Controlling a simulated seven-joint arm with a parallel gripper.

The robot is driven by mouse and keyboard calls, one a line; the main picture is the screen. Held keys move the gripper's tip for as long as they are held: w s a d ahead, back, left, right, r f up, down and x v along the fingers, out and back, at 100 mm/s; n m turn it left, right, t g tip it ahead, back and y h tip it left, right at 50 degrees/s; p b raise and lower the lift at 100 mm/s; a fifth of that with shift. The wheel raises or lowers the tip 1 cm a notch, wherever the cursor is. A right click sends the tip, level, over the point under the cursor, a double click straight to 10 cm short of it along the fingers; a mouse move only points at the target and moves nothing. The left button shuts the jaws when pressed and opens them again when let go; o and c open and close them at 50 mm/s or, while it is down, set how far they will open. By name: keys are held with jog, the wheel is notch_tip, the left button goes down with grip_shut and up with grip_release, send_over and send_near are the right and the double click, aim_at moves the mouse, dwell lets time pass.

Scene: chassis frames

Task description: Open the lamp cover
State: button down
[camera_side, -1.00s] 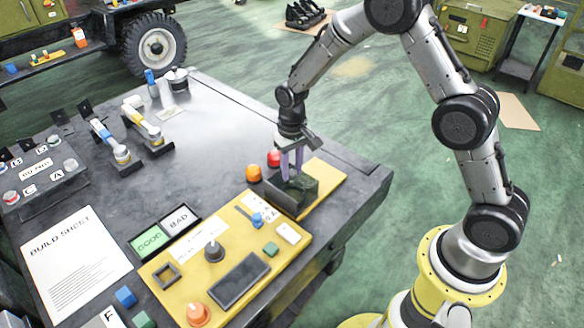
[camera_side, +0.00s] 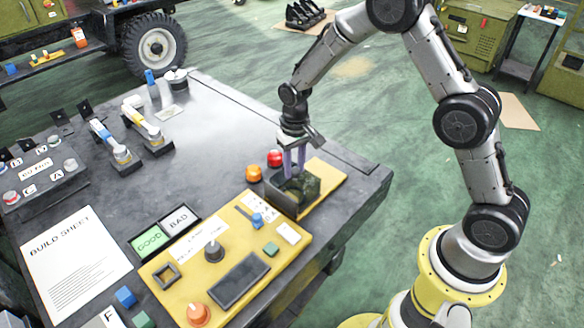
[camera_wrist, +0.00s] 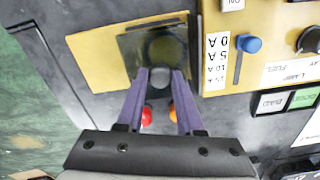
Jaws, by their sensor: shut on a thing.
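The lamp cover (camera_side: 308,188) is a dark, see-through, box-like piece on the right-hand part of the yellow panel (camera_side: 327,172). In the wrist view the cover (camera_wrist: 128,45) shows as a dark square with a round dark shape in it. My gripper (camera_side: 296,172) points down into the cover from above. Its purple fingers also show in the wrist view (camera_wrist: 159,74), close together with a small grey rounded part between them. They are shut on part of the cover; the exact contact is hard to see. I cannot tell how far the cover is tilted.
An orange dome (camera_side: 253,173) and a red dome (camera_side: 274,158) stand just left of the cover. The larger yellow panel (camera_side: 190,278) with a black knob (camera_side: 214,252) and blue switch (camera_side: 257,219) lies in front.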

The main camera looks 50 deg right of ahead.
jog(key=d, duration=1)
jog(key=shift+d+r, duration=0.1)
jog(key=c, duration=0.5)
grip_release()
jog(key=shift+c, duration=0.2)
notch_tip(320, 180, up, 14)
